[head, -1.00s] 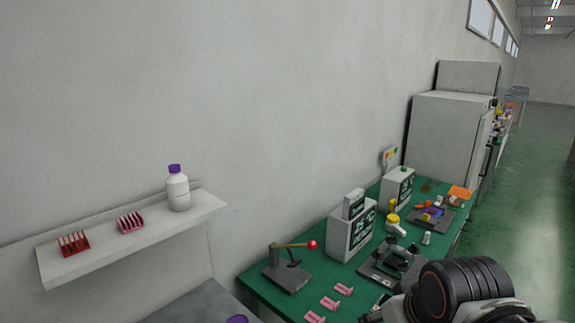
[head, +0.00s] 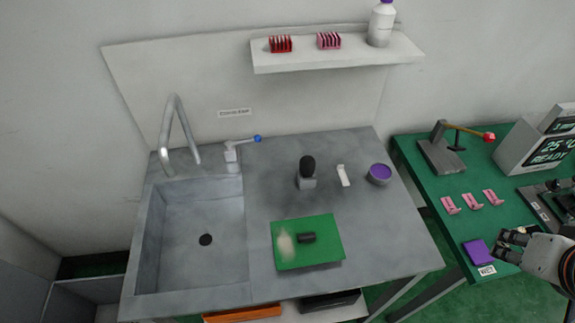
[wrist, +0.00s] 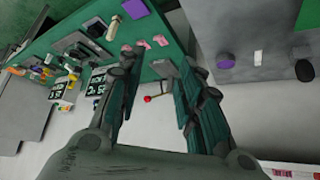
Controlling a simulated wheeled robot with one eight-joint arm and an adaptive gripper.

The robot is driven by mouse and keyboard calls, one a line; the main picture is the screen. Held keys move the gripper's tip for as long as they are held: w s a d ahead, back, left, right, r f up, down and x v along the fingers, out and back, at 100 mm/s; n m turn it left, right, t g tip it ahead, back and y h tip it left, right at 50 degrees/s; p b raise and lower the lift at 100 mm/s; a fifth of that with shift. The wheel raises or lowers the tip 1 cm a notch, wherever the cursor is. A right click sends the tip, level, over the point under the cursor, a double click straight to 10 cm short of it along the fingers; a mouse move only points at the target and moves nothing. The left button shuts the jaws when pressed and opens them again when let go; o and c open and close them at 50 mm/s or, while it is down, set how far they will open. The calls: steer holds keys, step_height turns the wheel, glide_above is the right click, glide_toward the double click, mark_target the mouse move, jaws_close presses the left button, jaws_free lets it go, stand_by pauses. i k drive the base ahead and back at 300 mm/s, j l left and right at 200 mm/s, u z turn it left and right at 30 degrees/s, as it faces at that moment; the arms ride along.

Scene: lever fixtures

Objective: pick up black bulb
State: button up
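A black oval bulb (head: 307,165) stands upright on a small grey base (head: 307,184) on the grey sink counter in the head view. It also shows as a dark shape at the right edge of the wrist view (wrist: 304,70). My gripper (head: 508,246) is at the right of the head view, over the green table and well away from the bulb. Its two fingers are spread with nothing between them in the wrist view (wrist: 157,92).
The sink (head: 195,250), faucet (head: 175,130) and blue-tipped lever (head: 240,145) are left. A shelf (head: 340,55) hangs above.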

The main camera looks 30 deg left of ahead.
mark_target(307, 164)
steer(key=j+u, duration=0.1)
steer(key=u, duration=0.35)
steer(key=i+u, duration=0.1)
steer(key=u, duration=0.8)
steer(key=i+u, duration=0.4)
steer(key=u, duration=0.15)
